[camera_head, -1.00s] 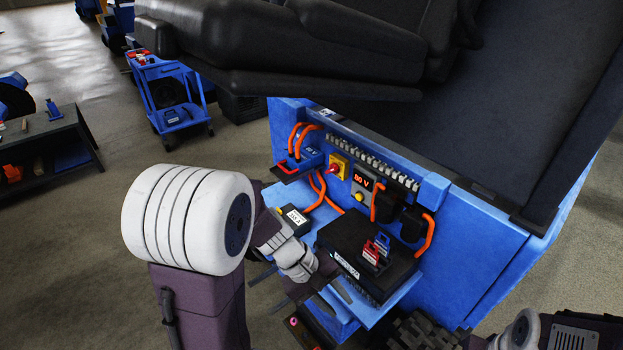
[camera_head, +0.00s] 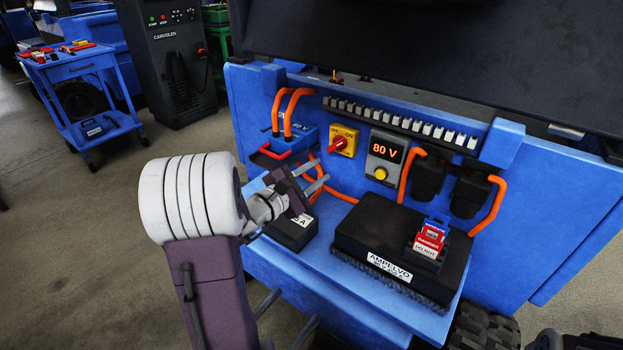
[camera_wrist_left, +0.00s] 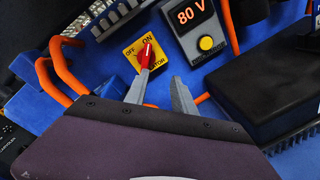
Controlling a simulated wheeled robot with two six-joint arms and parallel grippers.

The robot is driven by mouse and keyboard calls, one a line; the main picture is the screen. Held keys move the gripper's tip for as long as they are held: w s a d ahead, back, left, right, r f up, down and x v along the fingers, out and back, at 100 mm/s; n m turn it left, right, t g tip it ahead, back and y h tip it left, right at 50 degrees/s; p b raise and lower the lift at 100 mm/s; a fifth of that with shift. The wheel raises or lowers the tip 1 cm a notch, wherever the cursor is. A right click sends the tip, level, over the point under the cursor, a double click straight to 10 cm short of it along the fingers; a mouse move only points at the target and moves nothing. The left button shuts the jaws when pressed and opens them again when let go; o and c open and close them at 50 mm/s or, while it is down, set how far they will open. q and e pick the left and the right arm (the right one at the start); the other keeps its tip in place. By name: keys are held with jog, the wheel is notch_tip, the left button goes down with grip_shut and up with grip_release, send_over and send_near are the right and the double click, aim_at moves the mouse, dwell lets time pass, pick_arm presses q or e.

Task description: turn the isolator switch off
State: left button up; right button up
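The isolator switch (camera_head: 341,142) is a yellow plate with a red knob on the blue panel. In the left wrist view the isolator switch (camera_wrist_left: 147,54) has OFF and ON labels, and its knob points towards ON. My left gripper (camera_head: 314,178) is open, in front of the panel below and left of the switch. In the left wrist view its fingers (camera_wrist_left: 161,92) are apart. The left fingertip overlaps the knob's lower end; I cannot tell whether they touch. Two grey fingers (camera_head: 293,312), apparently my right gripper, stand apart and empty at the bottom edge.
A display (camera_head: 385,151) reading 80 V with a yellow button is right of the switch. Orange cables (camera_head: 282,105) loop on the left. A black box (camera_head: 375,232) on the blue shelf carries a red DANGER tag (camera_head: 430,238). A small black box (camera_head: 292,232) sits under my left gripper.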

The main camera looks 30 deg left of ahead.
aim_at(329, 148)
pick_arm(q)
jog(key=shift+n+t+y, duration=0.4)
jog(key=shift+n+y, duration=0.1)
jog(key=shift+y, duration=0.1)
jog(key=w, duration=0.2)
jog(key=w+a+p, duration=0.1)
jog(key=w, duration=0.1)
jog(key=w+a, duration=0.1)
jog(key=w, duration=0.1)
jog(key=shift+w+r, duration=0.1)
jog(key=shift+r, duration=0.15)
jog(key=w, duration=0.3)
jog(key=shift+w+d+f+b, duration=0.1)
jog(key=shift+w+f+b, duration=0.1)
jog(key=shift+b, duration=0.15)
jog(key=shift+w+r, duration=0.1)
jog(key=shift+w, duration=0.1)
jog(key=shift+r, duration=0.3)
pick_arm(e)
jog(key=shift+s+a+f, duration=0.2)
jog(key=shift+f, duration=0.2)
